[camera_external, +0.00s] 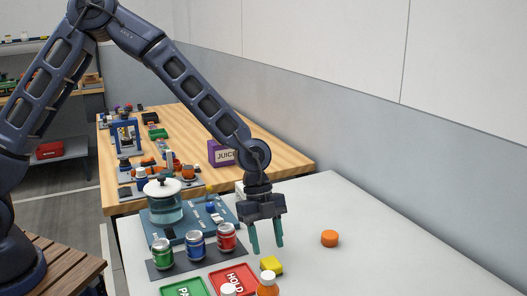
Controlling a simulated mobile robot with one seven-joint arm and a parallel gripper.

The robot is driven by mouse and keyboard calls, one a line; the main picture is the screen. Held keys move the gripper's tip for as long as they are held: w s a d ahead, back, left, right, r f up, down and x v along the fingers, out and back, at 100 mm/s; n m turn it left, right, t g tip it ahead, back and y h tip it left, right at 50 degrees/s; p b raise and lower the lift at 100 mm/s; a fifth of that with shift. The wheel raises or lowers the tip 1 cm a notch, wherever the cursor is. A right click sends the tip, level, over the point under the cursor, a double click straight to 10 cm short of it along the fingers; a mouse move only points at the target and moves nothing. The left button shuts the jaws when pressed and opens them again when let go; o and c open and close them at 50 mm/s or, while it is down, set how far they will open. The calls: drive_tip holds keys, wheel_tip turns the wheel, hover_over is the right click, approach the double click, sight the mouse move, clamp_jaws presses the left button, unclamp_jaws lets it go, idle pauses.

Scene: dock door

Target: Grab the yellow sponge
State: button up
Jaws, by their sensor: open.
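The yellow sponge (271,265) is a small yellow block on the white table, just behind an orange bottle and to the right of the red tray. My gripper (267,234) points down above and slightly left of the sponge in the picture. Its two teal fingers are apart with nothing between them. The fingertips look close to the sponge, but I cannot tell the exact height gap. The front of the sponge is partly close to the orange bottle's cap.
An orange bottle (267,286) and a red tray (233,281) stand near the sponge. Several cans, such as the red can (227,238), and a glass jar (164,208) are at left. The white table's right side (400,255) is clear.

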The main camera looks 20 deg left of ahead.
sight(270, 261)
drive_tip(key=shift+x, duration=2.7)
drive_tip(key=shift+s+a+r, duration=0.1)
drive_tip(key=c, duration=0.7)
